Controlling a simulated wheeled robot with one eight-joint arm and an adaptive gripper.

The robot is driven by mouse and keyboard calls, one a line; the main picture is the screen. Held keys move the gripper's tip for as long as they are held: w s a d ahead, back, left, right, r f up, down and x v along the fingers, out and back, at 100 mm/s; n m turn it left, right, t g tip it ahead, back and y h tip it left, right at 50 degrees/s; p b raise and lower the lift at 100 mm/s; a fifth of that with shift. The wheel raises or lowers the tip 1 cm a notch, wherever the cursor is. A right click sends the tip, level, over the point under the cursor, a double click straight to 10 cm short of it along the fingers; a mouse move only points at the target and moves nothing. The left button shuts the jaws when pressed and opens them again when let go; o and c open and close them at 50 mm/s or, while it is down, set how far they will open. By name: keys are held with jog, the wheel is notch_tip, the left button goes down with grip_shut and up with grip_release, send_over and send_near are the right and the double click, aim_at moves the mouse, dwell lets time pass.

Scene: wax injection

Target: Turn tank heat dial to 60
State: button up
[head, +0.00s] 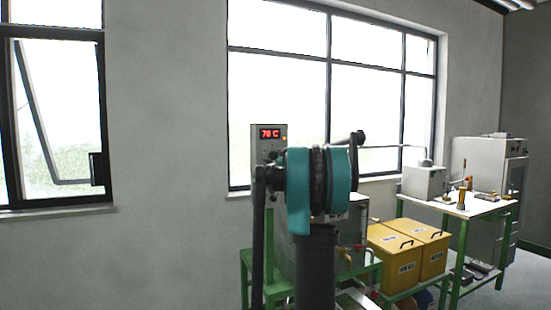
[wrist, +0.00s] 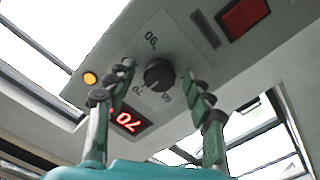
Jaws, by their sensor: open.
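The black tank heat dial (wrist: 158,74) sits on a grey control panel (wrist: 188,52) in the wrist view, with small marks around it that are hard to read. A red display (wrist: 128,121) on the panel appears to read 70. My gripper (wrist: 157,78) is open, with one finger on each side of the dial; I cannot tell whether either finger touches it. In the head view, the panel (head: 257,148) stands behind my teal arm, its display (head: 269,133) lit red at about 70 °C. My arm hides the dial and the gripper tips there.
An orange lamp (wrist: 90,78) and a red switch (wrist: 243,15) are on the panel. Yellow bins (head: 397,262) stand right of the tank on a green-framed stand. A white-topped table (head: 470,208) with a grey box (head: 424,183) is farther right.

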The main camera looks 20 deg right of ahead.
jog(key=shift+w, duration=0.15)
jog(key=shift+c, duration=0.3)
jog(key=c, duration=1.1)
jog(key=shift+n, duration=0.4)
jog(key=n, duration=0.5)
jog(key=shift+n, duration=0.3)
jog(key=n, duration=0.5)
jog(key=shift+n, duration=0.3)
jog(key=o, duration=1.2)
jog(key=shift+c, duration=0.2)
